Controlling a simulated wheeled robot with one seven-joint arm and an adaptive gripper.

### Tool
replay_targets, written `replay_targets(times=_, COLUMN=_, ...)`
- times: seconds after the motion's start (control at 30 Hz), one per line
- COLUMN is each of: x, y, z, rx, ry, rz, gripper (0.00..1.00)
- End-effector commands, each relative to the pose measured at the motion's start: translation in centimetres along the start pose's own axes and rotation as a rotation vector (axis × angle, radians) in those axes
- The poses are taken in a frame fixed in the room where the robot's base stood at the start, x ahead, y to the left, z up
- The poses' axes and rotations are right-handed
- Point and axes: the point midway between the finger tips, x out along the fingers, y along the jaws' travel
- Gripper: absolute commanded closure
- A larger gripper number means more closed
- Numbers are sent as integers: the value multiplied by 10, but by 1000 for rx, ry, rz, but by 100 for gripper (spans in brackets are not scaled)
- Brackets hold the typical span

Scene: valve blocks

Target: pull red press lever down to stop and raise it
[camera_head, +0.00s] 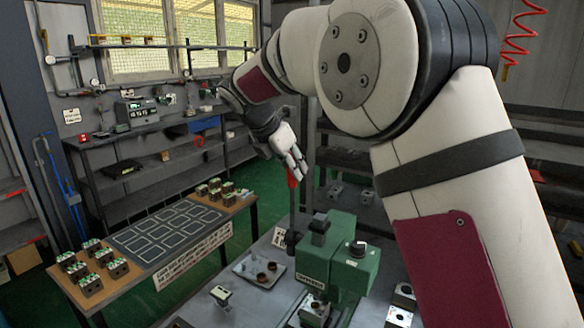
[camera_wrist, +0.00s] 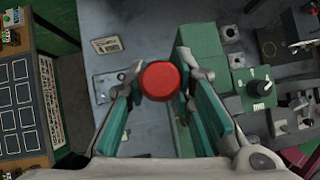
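The red lever knob (camera_wrist: 160,80) is between the two fingertips of my gripper (camera_wrist: 160,72) in the wrist view. The fingers stand apart, one on each side of it; I cannot tell whether they touch it. In the head view my gripper (camera_head: 297,165) points down at the upright lever, whose red top (camera_head: 292,178) shows just below the fingertips. The lever rises at the left side of the green press (camera_head: 312,262). The lever's shaft is hidden under the knob in the wrist view.
A grey tray (camera_head: 246,271) with small round parts lies left of the press. A table (camera_head: 140,262) at the left holds several valve blocks and a dark outlined mat (camera_head: 150,232). Metal blocks (camera_head: 402,300) stand right of the press. A workbench (camera_head: 140,130) lines the back wall.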

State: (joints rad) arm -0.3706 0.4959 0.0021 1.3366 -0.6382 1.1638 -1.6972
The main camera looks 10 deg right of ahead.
Motion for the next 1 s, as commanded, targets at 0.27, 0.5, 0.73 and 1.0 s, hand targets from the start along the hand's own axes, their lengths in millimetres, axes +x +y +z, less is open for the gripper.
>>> replay_targets(times=0.27, x=1, y=0, z=1, rx=2, ry=-2, rz=1, gripper=57)
replay_targets(times=0.5, x=-6, y=0, z=1, rx=2, ry=-2, rz=2, gripper=57)
replay_targets(times=0.73, x=-46, y=2, z=1, rx=2, ry=-3, rz=6, gripper=57)
replay_targets(times=1.0, x=-96, y=1, z=1, rx=3, ry=-3, rz=3, gripper=57)
